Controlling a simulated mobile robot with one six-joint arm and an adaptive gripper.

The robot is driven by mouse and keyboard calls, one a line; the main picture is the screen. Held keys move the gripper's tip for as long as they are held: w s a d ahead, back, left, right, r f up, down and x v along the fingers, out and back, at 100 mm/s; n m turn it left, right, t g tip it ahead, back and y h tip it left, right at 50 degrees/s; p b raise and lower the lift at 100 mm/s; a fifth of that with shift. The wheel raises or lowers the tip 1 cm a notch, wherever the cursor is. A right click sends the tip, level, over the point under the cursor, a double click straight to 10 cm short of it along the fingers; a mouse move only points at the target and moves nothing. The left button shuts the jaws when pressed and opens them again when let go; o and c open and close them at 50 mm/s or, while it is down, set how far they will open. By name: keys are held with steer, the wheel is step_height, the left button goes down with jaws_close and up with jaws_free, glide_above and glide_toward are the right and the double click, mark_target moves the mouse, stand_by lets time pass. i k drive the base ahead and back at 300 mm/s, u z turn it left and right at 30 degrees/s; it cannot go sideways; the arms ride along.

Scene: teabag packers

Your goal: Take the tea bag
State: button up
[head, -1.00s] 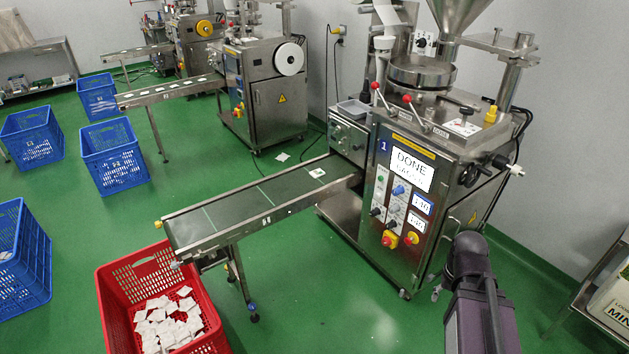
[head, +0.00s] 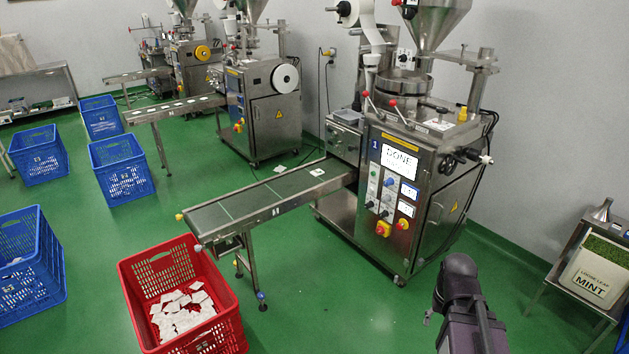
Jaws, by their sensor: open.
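A white tea bag (head: 317,172) lies flat on the dark conveyor belt (head: 240,203) of the nearest packing machine (head: 412,215), close to the machine end. Another white tea bag (head: 280,169) appears to lie on the green floor just behind the belt. Many tea bags (head: 182,313) lie in a loose heap in the red crate (head: 140,287) below the belt's free end. My gripper is not in view; only a dark part of my arm shows at the lower right, apart from the belt.
Blue crates (head: 122,168) stand on the floor at left. Two more packing machines (head: 275,125) stand behind. At right, a small metal table holds a box marked MINT (head: 590,277).

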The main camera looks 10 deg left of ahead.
mark_target(316, 172)
steer(key=z, duration=0.05)
steer(key=k, duration=0.15)
steer(key=u, duration=0.35)
steer(key=i, duration=0.4)
steer(key=u, duration=0.7)
steer(key=i, duration=1.55)
steer(key=z, duration=0.4)
steer(key=i, duration=0.95)
steer(key=z, duration=0.6)
